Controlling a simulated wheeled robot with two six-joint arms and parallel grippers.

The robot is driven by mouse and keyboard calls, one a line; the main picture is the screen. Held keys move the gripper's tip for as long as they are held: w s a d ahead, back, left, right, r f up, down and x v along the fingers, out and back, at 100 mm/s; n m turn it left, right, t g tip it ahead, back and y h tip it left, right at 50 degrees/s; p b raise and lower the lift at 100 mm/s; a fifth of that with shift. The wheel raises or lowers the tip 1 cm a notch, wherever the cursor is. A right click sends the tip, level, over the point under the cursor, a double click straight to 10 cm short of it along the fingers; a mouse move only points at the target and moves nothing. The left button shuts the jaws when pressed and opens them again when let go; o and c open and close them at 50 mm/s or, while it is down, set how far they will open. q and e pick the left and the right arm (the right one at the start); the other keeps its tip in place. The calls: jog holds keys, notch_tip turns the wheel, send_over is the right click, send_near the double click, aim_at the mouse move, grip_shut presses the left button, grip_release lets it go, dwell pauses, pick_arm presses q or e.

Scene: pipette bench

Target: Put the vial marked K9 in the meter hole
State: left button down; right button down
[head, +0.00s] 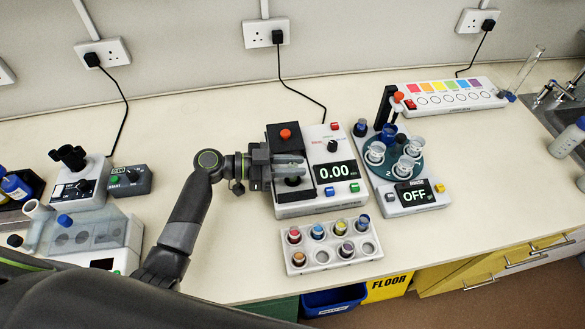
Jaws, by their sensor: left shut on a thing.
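My left gripper (292,168) is over the left part of the white meter (296,208), whose display (337,171) reads 0.00. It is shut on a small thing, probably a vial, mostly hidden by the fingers. The meter hole is not clearly visible beneath the gripper. A white vial rack (330,267) stands in front of the meter. It holds several vials with coloured caps, such as a red one (293,235) and an orange one (298,257). At least two front-row holes look empty. No K9 mark is readable. My right gripper is not in view.
Right of the meter stands a device with a teal carousel of cups (378,168) and a display reading OFF. A colour-strip unit (450,95) is at the back right. Bench between is clear.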

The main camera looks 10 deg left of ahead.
pick_arm(q)
jog(key=shift+f, duration=1.2)
jog(key=shift+f+b, duration=0.35)
jog(key=c, duration=1.3)
grip_release()
jog(key=shift+o, duration=0.2)
jog(key=shift+r, duration=0.1)
